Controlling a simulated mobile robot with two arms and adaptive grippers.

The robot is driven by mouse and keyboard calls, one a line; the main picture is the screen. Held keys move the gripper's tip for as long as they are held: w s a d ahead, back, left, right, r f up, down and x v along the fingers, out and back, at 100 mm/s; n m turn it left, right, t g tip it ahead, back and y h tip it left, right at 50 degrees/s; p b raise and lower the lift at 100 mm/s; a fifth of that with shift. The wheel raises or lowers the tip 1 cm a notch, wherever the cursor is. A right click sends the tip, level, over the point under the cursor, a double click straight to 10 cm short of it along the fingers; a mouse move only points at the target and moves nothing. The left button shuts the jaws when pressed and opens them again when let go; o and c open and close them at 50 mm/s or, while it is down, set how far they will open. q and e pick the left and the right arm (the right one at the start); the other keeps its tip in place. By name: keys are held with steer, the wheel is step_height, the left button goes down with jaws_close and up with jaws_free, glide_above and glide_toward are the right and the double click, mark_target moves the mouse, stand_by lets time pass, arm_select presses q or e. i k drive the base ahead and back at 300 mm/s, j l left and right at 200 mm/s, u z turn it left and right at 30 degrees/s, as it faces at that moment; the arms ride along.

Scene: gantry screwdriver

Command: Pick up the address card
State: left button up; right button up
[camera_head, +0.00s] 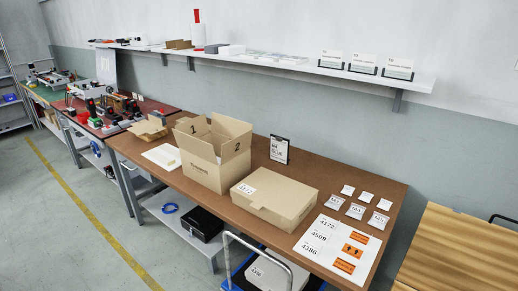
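I cannot tell for sure which item is the address card. Three white printed cards stand upright on the wall shelf at the upper right: a left card (332,59), a middle card (364,63) and a right card (398,69). Their print is too small to read. A white sheet (318,262) with several numbered labels and orange stickers lies flat at the right front of the brown table. A black-framed sign (279,149) stands upright behind the boxes. Neither of my grippers is in view.
On the brown table (335,185) stand an open cardboard box (205,172) and a closed box (275,202). Small white packets (357,211) lie at the right. A trolley handle (258,246) rises at the front edge. The grey floor at left is clear.

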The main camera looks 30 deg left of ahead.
mark_target(329, 58)
steer(key=i+j+u, duration=0.1)
steer(key=i+j, duration=0.2)
steer(key=j, duration=0.2)
steer(key=i+j+u, duration=0.1)
steer(key=i+j, duration=0.2)
steer(key=j, duration=0.2)
steer(key=i+j, duration=0.3)
steer(key=j, duration=0.2)
steer(key=i+j+u, duration=0.15)
steer(key=i+j, duration=0.15)
steer(key=j, duration=0.15)
